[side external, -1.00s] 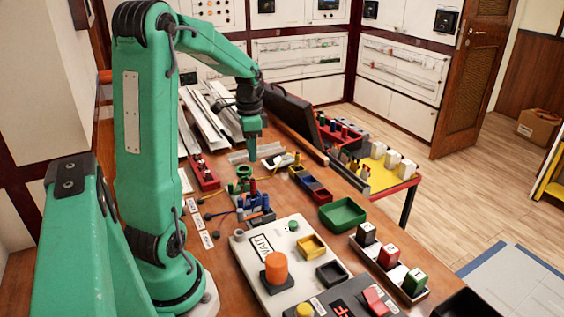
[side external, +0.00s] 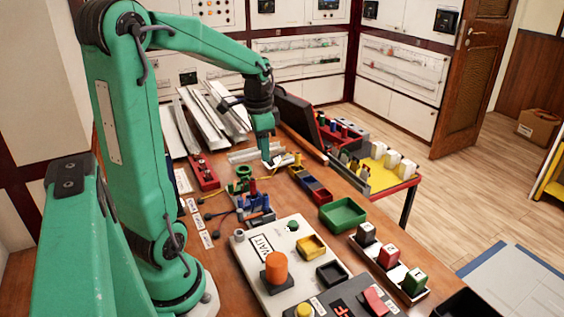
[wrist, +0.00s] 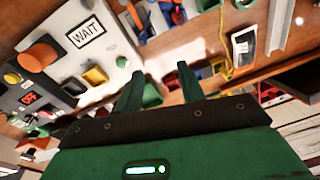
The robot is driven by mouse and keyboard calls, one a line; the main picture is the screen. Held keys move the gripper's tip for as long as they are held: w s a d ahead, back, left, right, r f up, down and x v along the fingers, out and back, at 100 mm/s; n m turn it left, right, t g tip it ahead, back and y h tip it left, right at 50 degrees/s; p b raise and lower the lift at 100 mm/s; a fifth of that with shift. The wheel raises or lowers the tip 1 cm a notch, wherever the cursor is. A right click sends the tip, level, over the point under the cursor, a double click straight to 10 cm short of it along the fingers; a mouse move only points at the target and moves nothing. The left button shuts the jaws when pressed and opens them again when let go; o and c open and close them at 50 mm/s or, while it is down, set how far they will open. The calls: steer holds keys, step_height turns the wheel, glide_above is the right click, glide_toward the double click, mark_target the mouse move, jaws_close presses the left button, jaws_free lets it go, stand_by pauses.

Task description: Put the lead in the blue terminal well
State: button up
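My gripper (side external: 268,160) hangs pointing down over the bench. In the wrist view its two green fingers (wrist: 160,72) stand apart with nothing held between them. In the side view a small block holds a yellow well (side external: 297,171), the blue terminal well (side external: 309,183) and a red well (side external: 321,194) in a row. The blue well looks empty, right of and nearer the camera than my gripper. A pale piece (side external: 283,160) lies right beside the fingertips; I cannot tell whether it is the lead. A yellow cord (wrist: 226,52) runs past the fingers in the wrist view.
A green tray (side external: 342,214) stands nearer the camera than the wells. A rack with blue pegs (side external: 255,207) and a green ring (side external: 240,179) stand to the left. A white WAIT panel (side external: 249,250) fills the front. A dark open case (side external: 296,118) stands behind.

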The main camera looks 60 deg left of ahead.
steer(key=s+d+r+n+t, duration=0.1)
steer(key=s+d+r+t, duration=0.1)
steer(key=d, duration=0.7)
steer(key=s+d+r+n+t, duration=0.1)
steer(key=s+d, duration=0.4)
steer(key=d, duration=0.5)
steer(key=shift+d+r+t+h, duration=0.25)
steer(key=shift+r+t+h, duration=0.05)
steer(key=shift+r+t, duration=0.55)
steer(key=shift+c, duration=0.2)
